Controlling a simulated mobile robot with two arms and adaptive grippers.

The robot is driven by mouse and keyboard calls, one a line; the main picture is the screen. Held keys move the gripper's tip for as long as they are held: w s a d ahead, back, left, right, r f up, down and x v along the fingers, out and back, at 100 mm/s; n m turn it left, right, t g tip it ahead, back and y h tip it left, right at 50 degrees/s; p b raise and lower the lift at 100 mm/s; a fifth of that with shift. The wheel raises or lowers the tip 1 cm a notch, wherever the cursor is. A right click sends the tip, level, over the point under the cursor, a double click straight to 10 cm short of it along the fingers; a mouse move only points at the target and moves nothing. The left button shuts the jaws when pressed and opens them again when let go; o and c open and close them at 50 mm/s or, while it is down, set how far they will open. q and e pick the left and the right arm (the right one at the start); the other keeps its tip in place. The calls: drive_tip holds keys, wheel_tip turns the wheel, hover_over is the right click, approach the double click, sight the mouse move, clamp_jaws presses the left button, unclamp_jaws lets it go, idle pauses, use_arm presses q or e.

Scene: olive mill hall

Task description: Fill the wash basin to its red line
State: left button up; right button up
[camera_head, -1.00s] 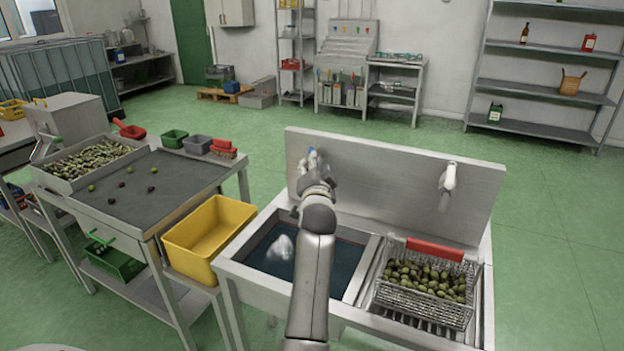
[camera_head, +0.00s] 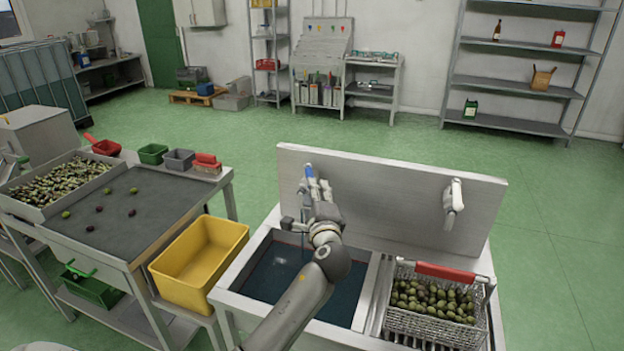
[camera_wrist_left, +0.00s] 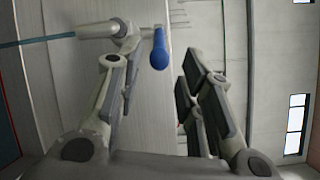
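The wash basin (camera_head: 368,292) is the left half of the steel sink and holds dark blue water (camera_head: 284,275). A thin reddish line (camera_head: 283,238) shows near the water's back edge; how close the level is to it I cannot tell. The blue tap lever (camera_head: 309,171) stands at the sink's back panel and also shows in the left wrist view (camera_wrist_left: 159,48). My left gripper (camera_head: 314,192) is at the lever, above the basin. Its fingers are apart, with the lever beyond and between their tips in the wrist view. My right gripper is out of view.
A wire basket (camera_head: 435,322) of olives with a red handle sits in the right half of the sink, below a second tap (camera_head: 453,197). A yellow crate (camera_head: 190,290) stands at left beside the sorting table (camera_head: 150,215). Green floor is open behind the sink.

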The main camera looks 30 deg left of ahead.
use_arm(q)
drive_tip(key=x, duration=0.4)
drive_tip(key=shift+w+a, duration=0.2)
drive_tip(key=shift+a, duration=0.1)
drive_tip(key=shift+w+a, duration=0.25)
drive_tip(key=shift+w, duration=0.05)
drive_tip(key=shift+w+a+p, duration=0.3)
drive_tip(key=shift+w+a, duration=0.1)
drive_tip(key=shift+w, duration=0.05)
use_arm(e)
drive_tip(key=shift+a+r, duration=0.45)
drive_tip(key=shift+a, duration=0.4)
use_arm(q)
clamp_jaws()
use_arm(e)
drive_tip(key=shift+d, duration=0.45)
